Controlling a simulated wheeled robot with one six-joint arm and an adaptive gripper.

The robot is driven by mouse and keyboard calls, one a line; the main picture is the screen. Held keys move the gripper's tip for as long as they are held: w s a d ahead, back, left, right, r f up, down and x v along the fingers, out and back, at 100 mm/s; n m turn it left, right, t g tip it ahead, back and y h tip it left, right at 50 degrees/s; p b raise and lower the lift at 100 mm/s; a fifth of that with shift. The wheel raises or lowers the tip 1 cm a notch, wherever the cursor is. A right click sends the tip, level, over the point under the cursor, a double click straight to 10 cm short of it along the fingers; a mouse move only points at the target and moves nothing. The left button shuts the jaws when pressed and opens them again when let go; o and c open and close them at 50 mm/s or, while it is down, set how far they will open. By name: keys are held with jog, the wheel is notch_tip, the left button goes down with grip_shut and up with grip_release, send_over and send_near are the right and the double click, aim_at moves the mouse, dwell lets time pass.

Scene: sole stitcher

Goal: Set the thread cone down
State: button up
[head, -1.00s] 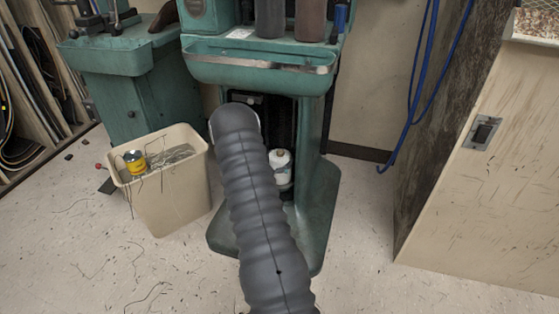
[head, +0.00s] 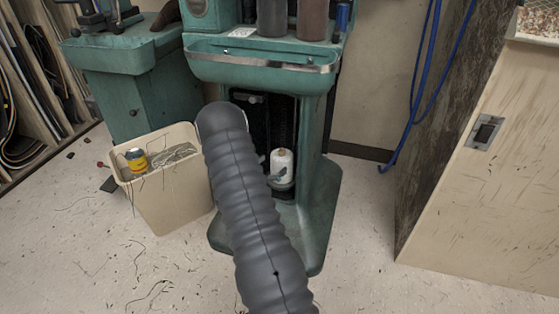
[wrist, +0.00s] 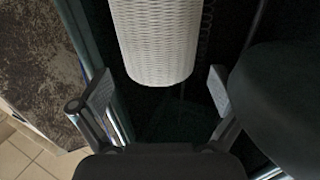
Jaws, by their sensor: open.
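The white thread cone (head: 281,163) stands upright on a small support inside the open lower bay of the green machine (head: 318,165). In the wrist view the cone (wrist: 156,40) fills the upper middle, its woven white side close to the camera. My gripper (wrist: 160,90) is open, with one finger on each side below the cone and a visible gap to it. The fingers do not touch the cone in this view. In the head view my arm hides the gripper and part of the bay.
A beige bin (head: 173,195) with a yellow can (head: 136,160) and thread scraps stands left of the machine. The machine's green tray (head: 255,62) overhangs the bay. A wooden cabinet (head: 480,190) stands at the right. A dark curved shape (wrist: 285,95) is close on the wrist view's right.

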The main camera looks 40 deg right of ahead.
jog(key=a, duration=0.7)
jog(key=w+a+r+n+t+y, duration=0.3)
jog(key=w+a+r+t+y, duration=0.35)
jog(key=w+a+r, duration=0.45)
jog(key=a+r+n+t+y, duration=0.3)
jog(key=a+r+y, duration=0.25)
jog(key=r, duration=0.25)
jog(key=s+a+r+n+g+y, duration=0.1)
jog(key=s+a+r+n+y, duration=0.3)
jog(key=s+a, duration=0.5)
jog(key=s+a+r+n+g+y, duration=0.1)
jog(key=s+a+r+n+y, duration=0.25)
jog(key=s+a+r, duration=0.4)
jog(key=s+a+f+n+g+h, duration=0.1)
jog(key=s+f+n+g, duration=0.1)
jog(key=s, duration=1.7)
jog(key=shift+s+a+f+n+g, duration=0.15)
jog(key=shift+s+a+n+g, duration=0.25)
jog(key=shift+n+g, duration=0.35)
jog(key=shift+h, duration=0.25)
